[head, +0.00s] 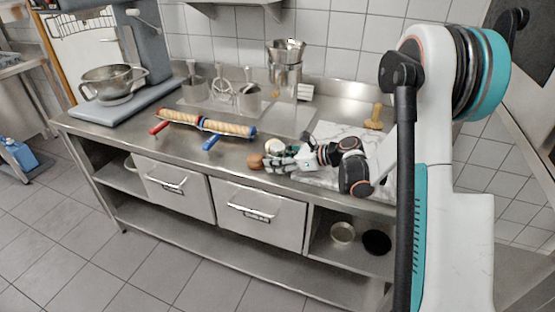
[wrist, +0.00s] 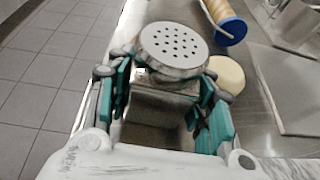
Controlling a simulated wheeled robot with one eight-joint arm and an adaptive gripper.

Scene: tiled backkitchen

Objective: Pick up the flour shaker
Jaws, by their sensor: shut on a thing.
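The flour shaker (wrist: 172,45) is a metal canister with a round, perforated grey lid. In the wrist view it sits between the teal finger pads of my gripper (wrist: 164,82), which is shut on it, one pad on each side of the body. Its lower part is partly hidden by my gripper. In the head view my gripper (head: 276,159) is near the front edge of the steel counter (head: 130,133). A small brown shape (head: 255,161) shows at the fingertips there; I cannot tell whether it is part of the shaker. Whether the shaker touches the counter is unclear.
A pale round disc (wrist: 227,74) lies just right of the shaker. A rolling pin (head: 205,123) with red and blue ends lies farther left. A mixer with a bowl (head: 112,83) occupies the left end.

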